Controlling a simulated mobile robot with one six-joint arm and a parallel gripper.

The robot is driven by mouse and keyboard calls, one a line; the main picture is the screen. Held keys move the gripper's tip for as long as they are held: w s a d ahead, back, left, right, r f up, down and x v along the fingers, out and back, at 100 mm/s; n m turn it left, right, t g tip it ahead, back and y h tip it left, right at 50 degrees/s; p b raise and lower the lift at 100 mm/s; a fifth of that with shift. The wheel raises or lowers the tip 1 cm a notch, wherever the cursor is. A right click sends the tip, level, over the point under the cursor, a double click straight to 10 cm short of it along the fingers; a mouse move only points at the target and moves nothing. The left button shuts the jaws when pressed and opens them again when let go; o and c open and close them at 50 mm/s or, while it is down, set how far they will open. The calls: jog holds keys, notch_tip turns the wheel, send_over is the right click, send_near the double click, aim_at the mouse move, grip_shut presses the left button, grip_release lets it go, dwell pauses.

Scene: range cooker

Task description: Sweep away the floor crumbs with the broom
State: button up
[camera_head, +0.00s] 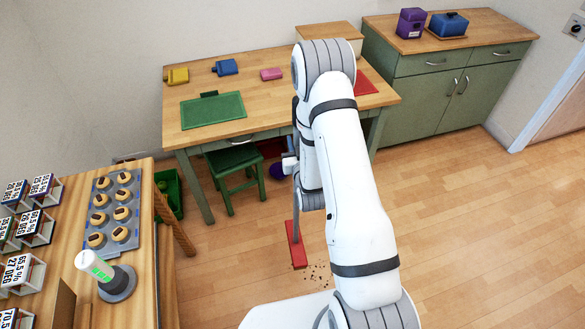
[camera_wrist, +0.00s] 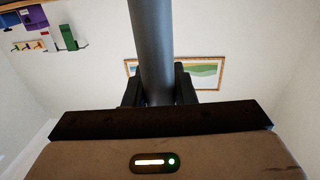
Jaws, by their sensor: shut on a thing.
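My gripper (camera_wrist: 158,90) is shut on the grey handle of the broom (camera_wrist: 153,45), with one dark finger on each side of it. In the head view the broom's red head (camera_head: 295,246) is down at the floor, left of my arm. My arm hides much of the handle there. Small dark crumbs (camera_head: 318,277) lie scattered on the wooden floor just right of and nearer than the red head. The head looks apart from most of them. Whether it touches the floor is hard to tell. Part of the crumb patch may be hidden by my base.
A table with a green mat (camera_head: 212,110) stands behind, with a green stool (camera_head: 234,163) under its front edge. A counter with a cookie tray (camera_head: 133,224) is at left; a green crate (camera_head: 169,192) stands by it. Open floor (camera_head: 470,220) lies to the right.

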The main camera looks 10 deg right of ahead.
jog(key=shift+a, duration=0.25)
